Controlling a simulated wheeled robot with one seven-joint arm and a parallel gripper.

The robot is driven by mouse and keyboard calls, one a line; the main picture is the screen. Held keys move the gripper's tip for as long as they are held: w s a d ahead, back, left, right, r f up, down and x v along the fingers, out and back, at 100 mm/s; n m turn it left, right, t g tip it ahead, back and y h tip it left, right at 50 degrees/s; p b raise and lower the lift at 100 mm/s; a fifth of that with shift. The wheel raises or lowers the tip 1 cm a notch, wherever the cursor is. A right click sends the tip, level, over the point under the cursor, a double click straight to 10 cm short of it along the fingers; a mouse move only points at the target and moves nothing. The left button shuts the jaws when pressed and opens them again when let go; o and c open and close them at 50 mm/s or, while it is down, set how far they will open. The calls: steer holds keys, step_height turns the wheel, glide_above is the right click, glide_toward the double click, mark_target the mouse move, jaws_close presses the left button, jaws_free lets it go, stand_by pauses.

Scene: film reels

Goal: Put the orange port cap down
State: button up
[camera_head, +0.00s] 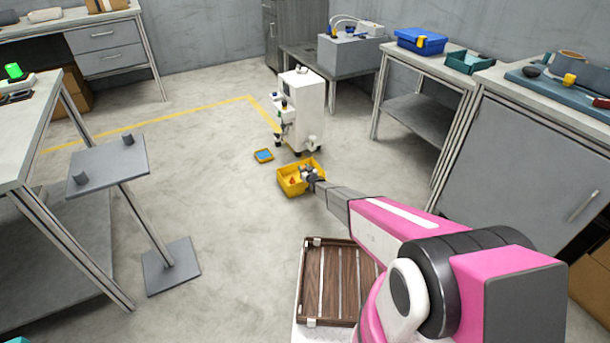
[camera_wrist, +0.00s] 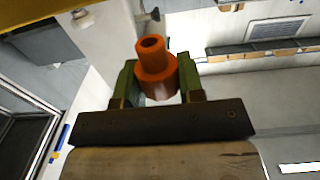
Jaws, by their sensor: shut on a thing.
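The orange port cap (camera_wrist: 155,66) is a stepped cylinder with a hole in its narrow end. In the wrist view it sits between the two green fingers of my gripper (camera_wrist: 160,82), which is shut on it. In the head view my gripper (camera_head: 306,171) is at the yellow bin (camera_head: 287,189), over its right part. The cap cannot be made out clearly there. A small orange-brown spot (camera_head: 292,181) shows inside the bin, too small to identify.
A white machine (camera_head: 304,105) stands just behind the bin. A grey stand (camera_head: 110,162) is further left, and benches line the right. The floor between is clear. A slatted wooden tray (camera_head: 337,285) is in front.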

steer(key=shift+w+d+f, duration=0.35)
steer(key=shift+d+f, duration=0.05)
steer(key=shift+f, duration=1.9)
steer(key=shift+f, duration=0.65)
steer(key=o, duration=0.9)
steer(key=shift+f, duration=0.1)
